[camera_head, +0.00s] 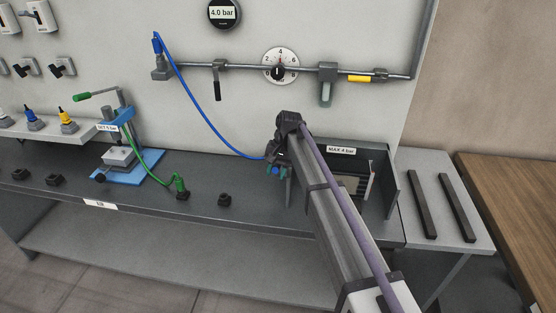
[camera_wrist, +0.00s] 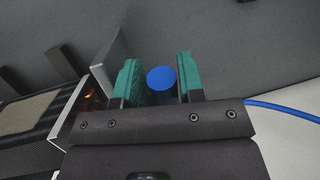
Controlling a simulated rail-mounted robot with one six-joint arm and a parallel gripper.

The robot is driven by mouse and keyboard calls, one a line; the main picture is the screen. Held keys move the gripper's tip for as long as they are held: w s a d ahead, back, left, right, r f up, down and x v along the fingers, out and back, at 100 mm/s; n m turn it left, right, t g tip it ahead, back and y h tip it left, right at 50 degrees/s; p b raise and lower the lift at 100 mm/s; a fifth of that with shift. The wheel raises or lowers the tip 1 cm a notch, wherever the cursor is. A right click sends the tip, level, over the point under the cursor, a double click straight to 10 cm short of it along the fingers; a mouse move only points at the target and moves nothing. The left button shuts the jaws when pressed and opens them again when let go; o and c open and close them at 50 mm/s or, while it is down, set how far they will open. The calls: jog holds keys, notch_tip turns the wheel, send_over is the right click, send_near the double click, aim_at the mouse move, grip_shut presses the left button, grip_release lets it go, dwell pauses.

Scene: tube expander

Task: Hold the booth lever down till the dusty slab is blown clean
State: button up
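The booth (camera_head: 392,190) marked "MAX 4 bar" stands at the right end of the bench, partly hidden by my arm. A tan, dull slab surface shows in the wrist view (camera_wrist: 28,112), left of my gripper; I take it for the dusty slab. The fingers stand on both sides of the knob with little or no gap. Whether they press on it is unclear. In the head view my gripper (camera_head: 277,169) is just left of the booth.
A blue hose (camera_head: 205,112) runs from the wall pipe down to near my gripper. A gauge reads 4.0 bar (camera_head: 222,13). A blue-based press (camera_head: 128,163) stands on the left of the bench. Two dark bars lie on the side table (camera_head: 445,220).

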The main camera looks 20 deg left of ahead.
jog(key=shift+p+v, duration=2.65)
jog(key=shift+v, duration=0.45)
jog(key=shift+f, duration=0.1)
jog(key=s+d+t, duration=0.1)
jog(key=s+d, duration=0.7)
jog(key=d, duration=0.6)
jog(key=s+d+m+t+h, duration=0.1)
jog(key=s+d, duration=0.7)
jog(key=d, duration=0.6)
jog(key=s+d+t, duration=0.1)
jog(key=s+d, duration=0.7)
jog(key=d, duration=0.6)
jog(key=shift+s+f+m+h, duration=0.4)
